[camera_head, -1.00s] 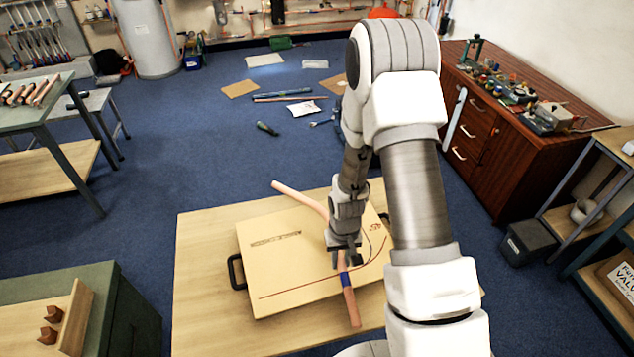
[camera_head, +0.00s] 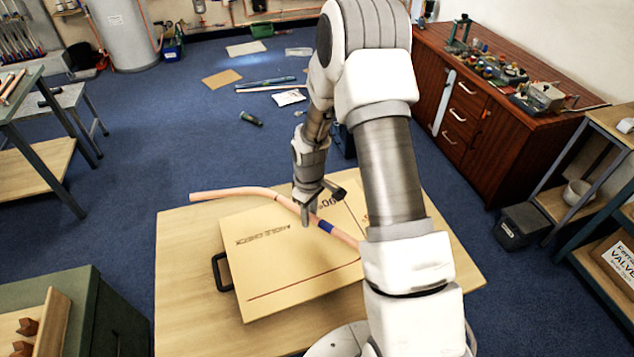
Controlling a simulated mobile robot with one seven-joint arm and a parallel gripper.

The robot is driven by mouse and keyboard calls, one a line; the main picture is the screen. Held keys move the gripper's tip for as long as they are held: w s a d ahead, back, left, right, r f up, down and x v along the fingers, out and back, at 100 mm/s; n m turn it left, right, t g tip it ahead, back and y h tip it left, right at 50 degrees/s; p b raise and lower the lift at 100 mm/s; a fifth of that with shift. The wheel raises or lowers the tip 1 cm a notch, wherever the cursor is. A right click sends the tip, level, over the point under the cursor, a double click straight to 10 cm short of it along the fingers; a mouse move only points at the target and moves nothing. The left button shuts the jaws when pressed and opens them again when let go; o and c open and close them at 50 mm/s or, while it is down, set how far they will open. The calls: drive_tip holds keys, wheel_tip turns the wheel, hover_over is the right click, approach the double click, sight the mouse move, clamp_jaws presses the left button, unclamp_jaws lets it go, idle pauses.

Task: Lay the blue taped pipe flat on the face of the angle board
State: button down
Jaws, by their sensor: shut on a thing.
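The copper pipe with blue tape (camera_head: 326,227) lies across the upper part of the angle board in the head view. Its bent left end reaches out past the board's upper left edge, over the wooden table. Its right end passes behind my arm. My gripper (camera_head: 312,211) is shut on the pipe just left of the blue tape. I cannot tell whether the pipe touches the board or is held a little above it. The pale angle board (camera_head: 285,265) shows a printed title, a 90° mark and a red-brown line. My arm hides its right part.
The wooden table (camera_head: 180,300) under the board has bare wood around it. A black handle (camera_head: 218,272) sticks out at the board's left edge. A green cabinet (camera_head: 110,315) stands at lower left, and a brown drawer cabinet (camera_head: 490,125) at right.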

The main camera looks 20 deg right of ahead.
drive_tip(key=shift+w+d+r+n+b, duration=1.65)
drive_tip(key=shift+w+d+n+b, duration=1.55)
drive_tip(key=shift+w+n, duration=2.15)
drive_tip(key=shift+n, duration=0.55)
drive_tip(key=f+b, duration=0.2)
drive_tip(key=f, duration=0.1)
drive_tip(key=f+b, duration=0.2)
drive_tip(key=s+a+f+b, duration=0.1)
drive_tip(key=f+b, duration=0.1)
drive_tip(key=f, duration=0.1)
drive_tip(key=shift+a+f+b, duration=0.1)
drive_tip(key=shift+f+b, duration=0.2)
drive_tip(key=shift+b, duration=0.05)
drive_tip(key=shift+s+f, duration=0.25)
drive_tip(key=shift+f, duration=0.15)
drive_tip(key=c, duration=0.9)
unclamp_jaws()
drive_tip(key=shift+s+f, duration=0.1)
drive_tip(key=shift+f, duration=0.05)
drive_tip(key=shift+o, duration=0.2)
drive_tip(key=shift+w+r+p, duration=0.15)
drive_tip(key=shift+r+p, duration=0.3)
drive_tip(key=shift+r, duration=0.3)
drive_tip(key=shift+w+r+p, duration=0.1)
drive_tip(key=shift+r+p, duration=0.35)
drive_tip(key=shift+r, duration=0.25)
drive_tip(key=shift+r+p, duration=1.5)
drive_tip(key=shift+r, duration=0.75)
